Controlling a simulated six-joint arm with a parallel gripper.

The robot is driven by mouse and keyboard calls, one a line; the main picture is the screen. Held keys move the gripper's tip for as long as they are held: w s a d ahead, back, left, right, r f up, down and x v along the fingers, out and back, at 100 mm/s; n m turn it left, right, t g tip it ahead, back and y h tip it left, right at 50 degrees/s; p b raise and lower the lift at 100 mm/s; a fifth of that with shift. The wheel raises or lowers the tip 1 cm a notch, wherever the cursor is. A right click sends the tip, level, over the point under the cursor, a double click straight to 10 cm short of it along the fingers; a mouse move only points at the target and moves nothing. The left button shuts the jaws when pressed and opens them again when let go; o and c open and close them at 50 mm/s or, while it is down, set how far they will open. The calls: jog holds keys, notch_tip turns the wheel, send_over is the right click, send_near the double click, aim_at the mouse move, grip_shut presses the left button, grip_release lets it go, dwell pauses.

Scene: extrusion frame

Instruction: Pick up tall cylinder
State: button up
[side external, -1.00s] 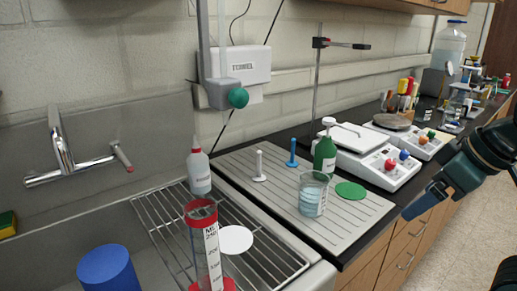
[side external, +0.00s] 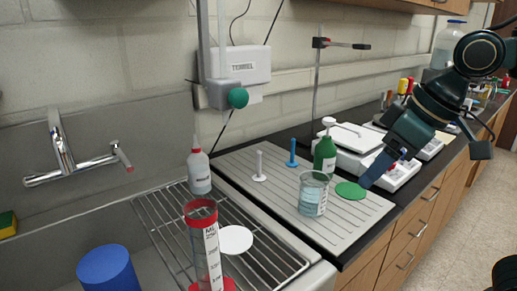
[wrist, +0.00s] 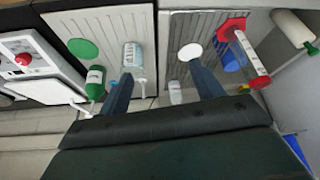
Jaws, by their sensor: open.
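The tall cylinder (side external: 203,245) is a clear graduated cylinder with a red rim, a red foot and a white scale label. It stands on the wire rack at the front of the side view, its foot partly cut off by the picture edge. In the wrist view, the tall cylinder (wrist: 250,52) appears slanted at the upper right, right of my fingers. My gripper (side external: 368,180) is high at the right in the side view, appearing near the green disc, well apart from the cylinder. In the wrist view, my gripper (wrist: 160,70) has its two fingers spread with nothing between them.
A beaker (side external: 313,194), a green bottle (side external: 324,157) and a green disc (side external: 350,191) are on the grooved board (side external: 240,168). A white-bodied bottle (side external: 199,174) and a white disc (side external: 235,240) are by the rack. A blue cylinder (side external: 108,268) stands left of the tall cylinder.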

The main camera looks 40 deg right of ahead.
jog(key=w+a+r+n+y, duration=0.1)
jog(key=w+a, duration=0.2)
jog(key=a, duration=0.2)
jog(key=w+a+r+n, duration=0.1)
jog(key=w+a+r, duration=0.15)
jog(key=a, duration=0.35)
jog(key=n+g, duration=0.1)
jog(key=n, duration=0.1)
send_near(214, 235)
jog(key=r, duration=0.1)
jog(key=d+r, duration=0.1)
jog(key=shift+s+d+r+y, duration=0.1)
jog(key=shift+d+r+y, duration=0.2)
jog(key=shift+d+y, duration=0.1)
jog(key=shift+a+f, duration=0.1)
jog(key=x, duration=0.8)
jog(key=shift+f, duration=0.25)
jog(key=shift+x, duration=2.6)
